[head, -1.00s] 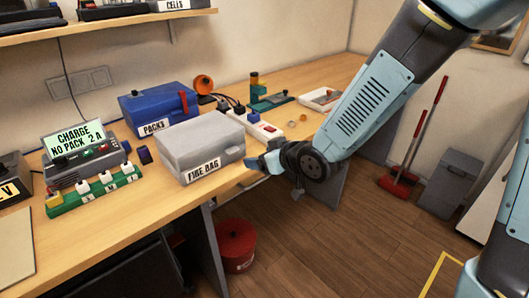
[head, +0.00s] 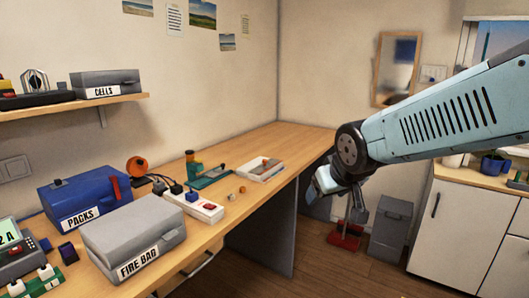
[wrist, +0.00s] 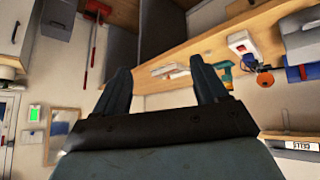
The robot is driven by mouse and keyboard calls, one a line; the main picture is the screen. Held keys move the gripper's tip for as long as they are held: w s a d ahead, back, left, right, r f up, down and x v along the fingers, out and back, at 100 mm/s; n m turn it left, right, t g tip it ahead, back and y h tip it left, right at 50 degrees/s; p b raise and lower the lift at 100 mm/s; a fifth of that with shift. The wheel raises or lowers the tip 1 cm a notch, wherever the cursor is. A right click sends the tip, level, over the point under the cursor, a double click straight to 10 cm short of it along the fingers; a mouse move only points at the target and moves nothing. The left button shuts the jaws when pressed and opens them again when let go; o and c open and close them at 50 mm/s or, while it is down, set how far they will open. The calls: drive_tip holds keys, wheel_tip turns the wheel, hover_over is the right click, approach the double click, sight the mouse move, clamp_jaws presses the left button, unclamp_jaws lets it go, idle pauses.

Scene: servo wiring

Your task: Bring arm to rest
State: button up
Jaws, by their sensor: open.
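My arm reaches in from the right in the head view, out over the floor beyond the bench's right edge. My gripper (wrist: 164,78) shows in the wrist view with its two dark fingers spread wide apart and nothing between them. In the head view the gripper (head: 342,192) hangs below the dark wrist joint, partly hidden by it, and is apart from the bench.
The wooden bench (head: 292,140) carries a grey FIRE BAG box (head: 135,232), a blue PACKS box (head: 85,200), a white power strip (head: 205,209) and a shallow tray (head: 261,168). A grey bin (head: 392,222) and white cabinet (head: 470,225) stand right.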

drive_tip(key=s+d+r+m+g+h, duration=0.1)
drive_tip(key=s+d+r+m+g, duration=0.1)
drive_tip(key=s+d, duration=0.7)
drive_tip(key=s+r+m, duration=0.1)
drive_tip(key=s+r, duration=0.1)
drive_tip(key=s, duration=0.1)
drive_tip(key=shift+r+m, duration=0.15)
drive_tip(key=shift+m, duration=0.15)
